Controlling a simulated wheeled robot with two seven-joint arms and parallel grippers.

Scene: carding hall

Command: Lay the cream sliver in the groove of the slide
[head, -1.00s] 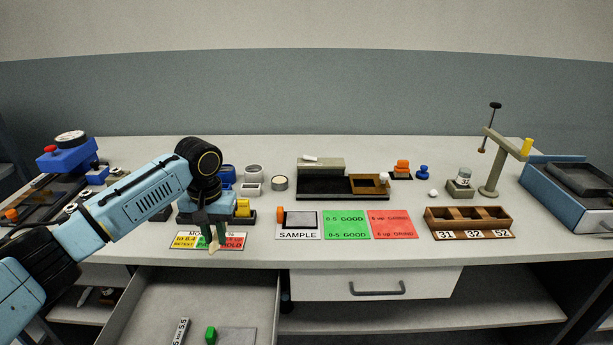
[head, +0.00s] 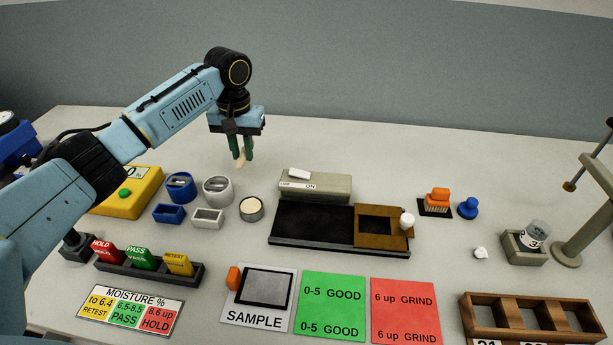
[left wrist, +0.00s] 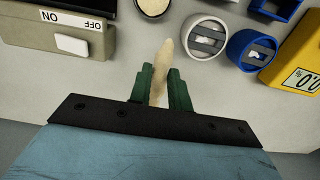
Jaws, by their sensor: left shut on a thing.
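The cream sliver (head: 241,159) hangs slightly tilted between the green fingers of my left gripper (head: 241,148). In the left wrist view, my left gripper (left wrist: 160,92) is shut on the sliver (left wrist: 163,60), whose pale tapered end sticks out past the fingertips. It is held above the table's back part, left of the beige ON/OFF box. The brown slide (head: 364,239), with a dark rectangular recess and a white knob, sits at the right end of a black bed (head: 310,225). The sliver is apart from the slide. My right gripper is not in view.
The beige box (head: 325,187) stands behind the black bed. Blue and white round pots, a round cream-topped tin (head: 251,208) and a yellow meter (head: 128,198) stand at left. A SAMPLE card (head: 258,318) and green and red cards lie in front. The back table is clear.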

